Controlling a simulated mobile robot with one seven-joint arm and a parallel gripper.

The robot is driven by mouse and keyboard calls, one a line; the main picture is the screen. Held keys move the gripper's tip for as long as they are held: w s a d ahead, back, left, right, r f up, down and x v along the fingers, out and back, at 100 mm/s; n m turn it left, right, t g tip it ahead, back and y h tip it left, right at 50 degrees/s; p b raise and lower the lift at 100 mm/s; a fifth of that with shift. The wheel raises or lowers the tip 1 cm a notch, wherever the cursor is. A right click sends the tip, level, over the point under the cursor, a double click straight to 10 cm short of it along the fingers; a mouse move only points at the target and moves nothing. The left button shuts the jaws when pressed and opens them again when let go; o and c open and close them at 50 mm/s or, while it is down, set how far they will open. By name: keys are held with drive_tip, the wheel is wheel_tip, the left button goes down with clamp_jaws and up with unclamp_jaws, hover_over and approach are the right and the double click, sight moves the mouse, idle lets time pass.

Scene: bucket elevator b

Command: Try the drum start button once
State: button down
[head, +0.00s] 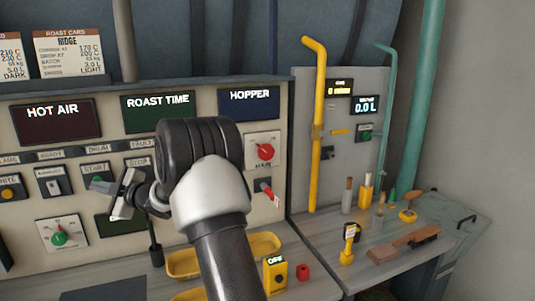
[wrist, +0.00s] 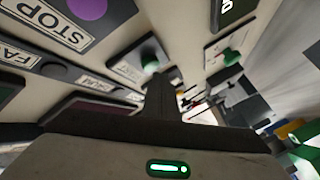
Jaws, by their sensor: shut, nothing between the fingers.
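The drum start button is a green button under the START label (head: 96,168) on the cream control panel, below the DRUM label. The STOP label (head: 138,163) is just to the right.
In the wrist view the purple STOP button (wrist: 88,8) is at upper left, and another green knob (wrist: 232,60) is at upper right. A green dial (head: 59,239) is lower on the panel.

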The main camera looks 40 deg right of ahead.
drive_tip(key=shift+w+d, duration=0.25)
drive_tip(key=shift+w, duration=0.3)
idle(0.7)
drive_tip(key=shift+s, duration=0.1)
drive_tip(key=shift+s+a+b, duration=0.4)
drive_tip(key=shift+s+b, duration=0.2)
drive_tip(key=shift+s, duration=0.2)
drive_tip(key=s+b, duration=0.1)
drive_tip(key=s+a+b, duration=0.1)
drive_tip(key=s, duration=0.1)
drive_tip(key=s+a+b, duration=0.1)
drive_tip(key=s, duration=0.1)
drive_tip(key=shift+s+a+b, duration=0.15)
drive_tip(key=shift+s+b, duration=0.1)
drive_tip(key=shift+b, duration=0.05)
idle(0.7)
